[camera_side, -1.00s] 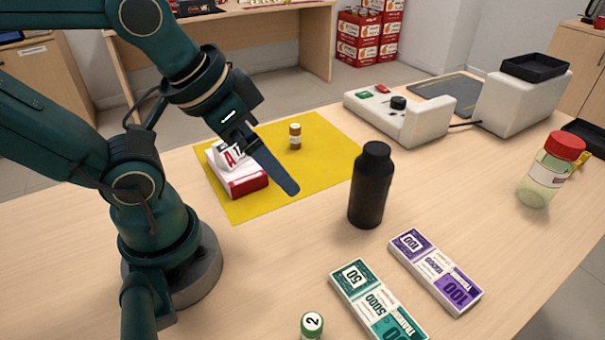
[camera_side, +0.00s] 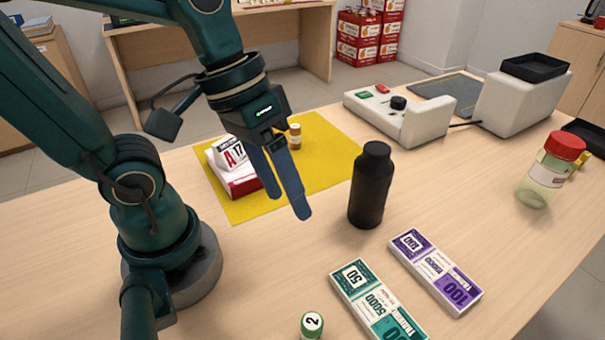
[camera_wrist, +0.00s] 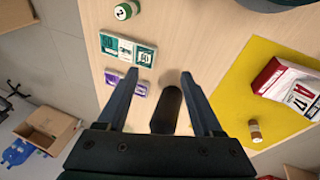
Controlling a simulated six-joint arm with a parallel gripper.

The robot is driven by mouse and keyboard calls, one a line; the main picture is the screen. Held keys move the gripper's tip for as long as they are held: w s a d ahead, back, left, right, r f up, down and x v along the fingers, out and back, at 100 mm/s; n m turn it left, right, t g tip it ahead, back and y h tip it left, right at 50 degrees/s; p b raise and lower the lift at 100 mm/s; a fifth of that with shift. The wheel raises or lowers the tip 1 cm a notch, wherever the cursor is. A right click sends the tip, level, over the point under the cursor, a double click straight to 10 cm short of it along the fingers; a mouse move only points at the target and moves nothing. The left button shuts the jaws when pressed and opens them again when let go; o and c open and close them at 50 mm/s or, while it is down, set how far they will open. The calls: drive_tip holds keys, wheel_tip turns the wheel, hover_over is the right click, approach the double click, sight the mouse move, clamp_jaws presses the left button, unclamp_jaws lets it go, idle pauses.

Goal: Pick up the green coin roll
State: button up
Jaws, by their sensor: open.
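The green coin roll (camera_side: 312,325) stands upright at the bottom edge of the side view, with a white top marked 2. It also shows at the top of the wrist view (camera_wrist: 126,11). My gripper (camera_side: 288,212) is open and empty, in the air above the counter between the yellow mat and the black bottle. In the wrist view its two fingers (camera_wrist: 160,74) are spread wide, with the roll apart from them, up and to the left.
A black bottle (camera_side: 371,186) stands to the right of my gripper. Green (camera_side: 377,303) and purple (camera_side: 436,272) banknote bundles lie beyond the roll. A yellow mat (camera_side: 335,150) holds a brown coin roll (camera_side: 295,137) and a calendar box (camera_side: 236,170).

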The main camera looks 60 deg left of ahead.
sight(312, 333)
drive_tip(key=d+f+n+g+h, duration=0.2)
drive_tip(key=f+n+g+h, duration=0.1)
drive_tip(key=f, duration=0.1)
drive_tip(key=d+f+n+g+h, duration=0.2)
drive_tip(key=f+n+h, duration=0.1)
drive_tip(key=f+n, duration=0.1)
drive_tip(key=d+f+n+g+h, duration=0.2)
drive_tip(key=d+f+n+g, duration=0.1)
drive_tip(key=f, duration=0.1)
drive_tip(key=shift+w+f+g+h, duration=0.25)
drive_tip(key=shift+w+g+h, duration=0.05)
drive_tip(key=shift+w+h, duration=0.1)
drive_tip(key=shift+s+f+n, duration=0.4)
drive_tip(key=shift+s, duration=0.05)
drive_tip(key=shift+x, duration=2.6)
drive_tip(key=shift+r, duration=0.1)
clamp_jaws()
